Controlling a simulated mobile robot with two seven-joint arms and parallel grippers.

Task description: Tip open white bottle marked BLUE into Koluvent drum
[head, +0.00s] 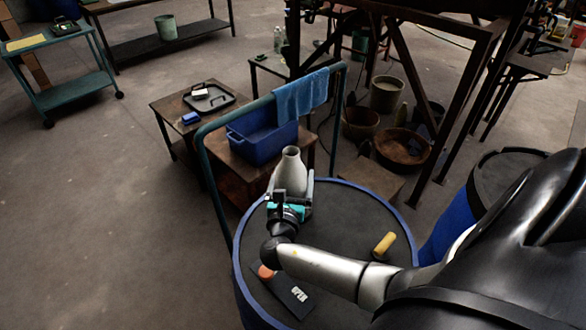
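A pale white bottle (291,172) with a narrow neck stands upright, its mouth open and no cap on it. My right gripper (290,188), on the arm from the lower right, has a finger on each side of the bottle and appears shut on it. The gripper hides the bottle's base and any BLUE marking. They are over the far edge of a blue-rimmed drum (345,212) with a dark top; whether the bottle touches it I cannot tell. No Koluvent name is readable. My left gripper is not in view.
On the drum top lie an orange-red cap (266,272), a dark plate with a white label (299,294) and a yellow-handled item (384,243). A second blue drum (450,226) stands at right. Behind are a blue bin (262,142) and a rail with a blue towel (300,95).

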